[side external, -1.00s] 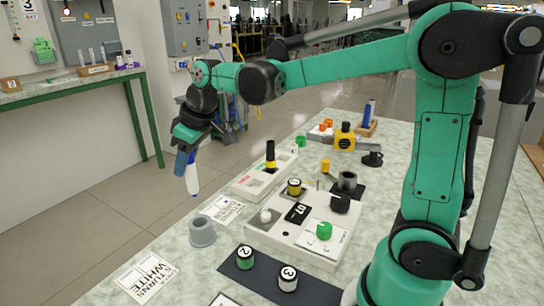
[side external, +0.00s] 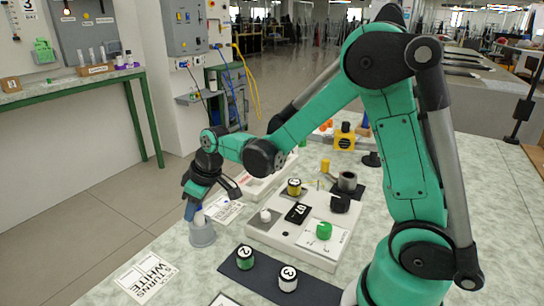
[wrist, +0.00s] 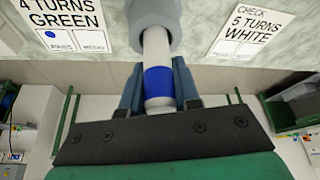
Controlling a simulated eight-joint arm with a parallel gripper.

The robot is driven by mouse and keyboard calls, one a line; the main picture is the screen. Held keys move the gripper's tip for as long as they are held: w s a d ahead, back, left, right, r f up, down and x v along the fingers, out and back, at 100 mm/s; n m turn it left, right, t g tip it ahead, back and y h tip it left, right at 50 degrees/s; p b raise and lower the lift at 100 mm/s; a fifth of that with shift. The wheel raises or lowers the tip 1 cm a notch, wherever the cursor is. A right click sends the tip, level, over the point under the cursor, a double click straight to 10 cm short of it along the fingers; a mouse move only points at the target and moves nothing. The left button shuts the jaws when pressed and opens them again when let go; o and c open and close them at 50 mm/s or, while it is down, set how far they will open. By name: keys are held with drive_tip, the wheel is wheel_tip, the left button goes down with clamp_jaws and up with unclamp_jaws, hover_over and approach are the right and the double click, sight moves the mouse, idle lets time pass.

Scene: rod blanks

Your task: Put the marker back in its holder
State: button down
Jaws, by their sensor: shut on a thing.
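The marker is white with a blue band (wrist: 158,82) and sits between my gripper's two blue fingers (wrist: 157,92) in the wrist view. My gripper (side external: 194,207) is shut on it in the side view, low at the table's left edge. The holder is a grey round cup (side external: 202,235), and it also shows at the top of the wrist view (wrist: 172,14). The marker's far end reaches into the holder's mouth. How deep it sits is hidden by the cup. In the side view the fingers mostly hide the marker, just above the cup.
A printed card (side external: 147,277) lies in front of the holder, and another card (side external: 224,209) lies behind it. A pale fixture board (side external: 285,245) with several knobs stands to the right. A dark strip (side external: 262,278) with numbered caps lies in front of it.

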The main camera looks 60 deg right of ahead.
drive_tip(key=shift+f, duration=0.1)
drive_tip(key=c, duration=0.6)
unclamp_jaws()
drive_tip(key=shift+c, duration=0.2)
drive_tip(key=v, duration=1.2)
drive_tip(key=s+a+f+m+t+h, duration=0.1)
drive_tip(key=s+f+m+t, duration=0.1)
drive_tip(key=s, duration=0.6)
drive_tip(key=shift+a+f+m+t, duration=0.35)
drive_tip(key=shift+f+m+t, duration=0.05)
drive_tip(key=shift+m, duration=0.4)
